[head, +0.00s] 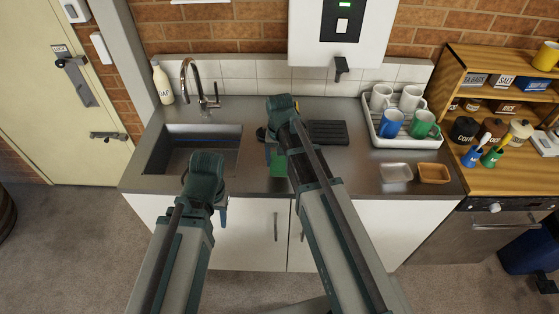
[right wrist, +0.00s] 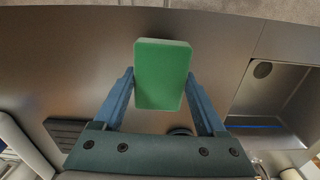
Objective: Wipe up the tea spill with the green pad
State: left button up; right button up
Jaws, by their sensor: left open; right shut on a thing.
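The green pad (head: 278,166) is in my right gripper (head: 279,157), over the front part of the steel worktop (head: 250,184). In the right wrist view the pad (right wrist: 163,74) sits between the two blue fingers, which press on its sides. Its broad face is toward the camera and the worktop is behind it. My left gripper (head: 207,200) is open and empty, in front of the sink and the counter's front edge. I cannot make out the tea spill in either view; my right arm hides part of the worktop.
The sink (head: 192,150) is left of the pad. A dark ridged mat (head: 328,132) lies behind to the right. A white rack (head: 377,132) with several mugs, a clear tray (head: 396,173) and an orange tray (head: 433,174) stand right. A dark round thing (head: 261,134) is partly hidden by my arm.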

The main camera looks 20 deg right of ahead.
jog(key=shift+r+p, duration=0.5)
jog(key=shift+r, duration=0.4)
notch_tip(320, 180, up, 3)
jog(key=p, duration=0.3)
jog(key=shift+r, duration=0.1)
